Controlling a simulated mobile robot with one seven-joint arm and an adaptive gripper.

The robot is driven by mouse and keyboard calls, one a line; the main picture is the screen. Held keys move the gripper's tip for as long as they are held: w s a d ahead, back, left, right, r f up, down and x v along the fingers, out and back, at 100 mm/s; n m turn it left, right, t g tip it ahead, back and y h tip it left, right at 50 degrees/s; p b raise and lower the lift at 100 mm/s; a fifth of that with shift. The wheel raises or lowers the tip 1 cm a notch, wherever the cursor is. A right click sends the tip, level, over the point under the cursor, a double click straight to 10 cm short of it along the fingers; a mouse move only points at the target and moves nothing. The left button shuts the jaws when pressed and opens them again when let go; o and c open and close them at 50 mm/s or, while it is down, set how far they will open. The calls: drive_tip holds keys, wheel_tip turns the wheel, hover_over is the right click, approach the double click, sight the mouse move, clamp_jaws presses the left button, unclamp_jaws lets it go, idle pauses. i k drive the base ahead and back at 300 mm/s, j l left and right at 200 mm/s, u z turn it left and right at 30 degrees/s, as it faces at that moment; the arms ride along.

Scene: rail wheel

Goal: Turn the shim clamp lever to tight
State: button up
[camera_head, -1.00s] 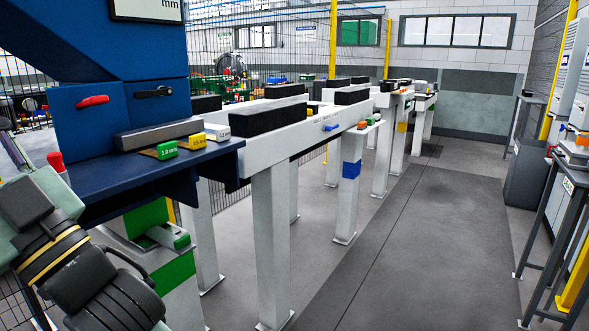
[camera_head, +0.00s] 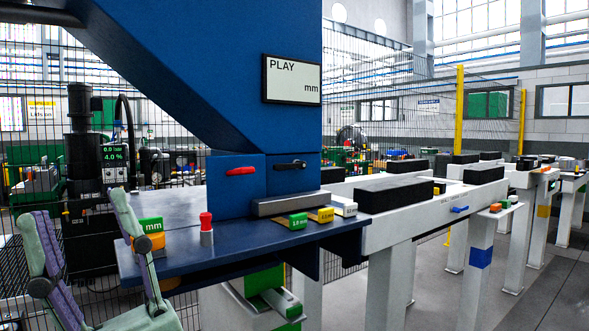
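Two levers sit on the blue housing above the blue table: a red one (camera_head: 241,171) at left and a black one (camera_head: 290,165) at right. Both lie roughly level. I cannot read a label that tells which is the shim clamp lever. My gripper (camera_head: 80,203) is at the lower left, with its green and purple fingers pointing up and spread apart. Nothing shows between them except background. It is left of the levers in the picture and clear of both.
The blue table (camera_head: 190,259) carries a red button (camera_head: 206,222), a grey bar (camera_head: 290,204), a green block (camera_head: 298,221) and yellow block (camera_head: 322,214). Another green block (camera_head: 152,225) stands beside my right finger. A PLAY display (camera_head: 291,79) hangs above. White beams (camera_head: 428,226) extend right.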

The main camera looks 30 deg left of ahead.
sight(298, 164)
drive_tip(key=i+j+u, duration=0.1)
drive_tip(key=i+u, duration=0.45)
drive_tip(key=u, duration=0.15)
drive_tip(key=i+u, duration=0.35)
drive_tip(key=k, duration=0.05)
